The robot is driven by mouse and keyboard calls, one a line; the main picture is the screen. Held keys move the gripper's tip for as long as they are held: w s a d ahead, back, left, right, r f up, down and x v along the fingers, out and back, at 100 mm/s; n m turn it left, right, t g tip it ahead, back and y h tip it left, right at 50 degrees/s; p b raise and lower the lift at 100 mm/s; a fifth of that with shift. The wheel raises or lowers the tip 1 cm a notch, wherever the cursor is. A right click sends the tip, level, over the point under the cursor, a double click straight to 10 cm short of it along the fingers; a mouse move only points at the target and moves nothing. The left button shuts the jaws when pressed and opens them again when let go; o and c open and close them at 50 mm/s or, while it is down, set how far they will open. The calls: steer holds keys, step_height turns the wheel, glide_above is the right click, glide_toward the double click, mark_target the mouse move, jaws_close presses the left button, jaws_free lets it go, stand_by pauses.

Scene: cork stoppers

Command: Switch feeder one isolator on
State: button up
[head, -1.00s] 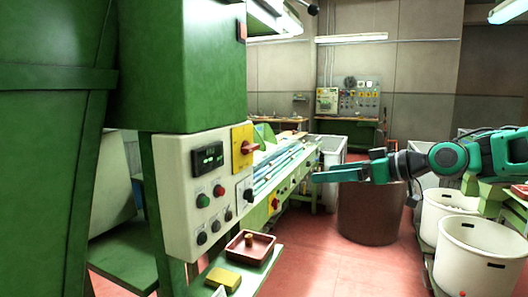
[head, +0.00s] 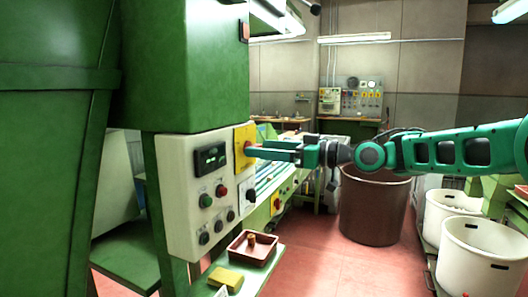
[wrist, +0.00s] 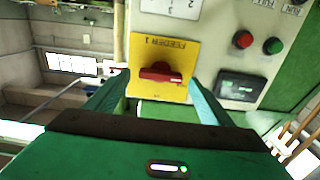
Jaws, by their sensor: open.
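The feeder one isolator is a red rotary handle (wrist: 161,73) on a yellow plate (wrist: 178,50) marked "FEEDER 1" in the wrist view, where the picture is upside down. In the head view the yellow plate (head: 241,135) is at the right edge of the pale control panel (head: 180,200); the gripper partly hides the handle there. My gripper (head: 256,150) is open in front of the plate. In the wrist view its two fingers (wrist: 152,92) stand on either side of the handle, with nothing held. I cannot tell whether they touch the plate.
A display (head: 211,157) and several buttons and knobs are on the same panel. Below stands a brown tray (head: 235,246) beside a yellow block (head: 226,278). Another red handle on yellow (head: 277,203) is lower right. A brown bin (head: 373,215) and white bins (head: 484,255) stand at right.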

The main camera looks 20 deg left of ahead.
steer(key=shift+a, duration=0.75)
steer(key=shift+c, duration=0.6)
steer(key=c, duration=0.9)
steer(key=shift+w, duration=0.1)
steer(key=shift+d+m, duration=0.1)
steer(key=shift+m, duration=0.3)
steer(key=m, duration=1.7)
steer(key=shift+w+d+f, duration=0.1)
steer(key=shift+w+f, duration=0.1)
steer(key=shift+w, duration=0.2)
steer(key=shift+m, duration=0.3)
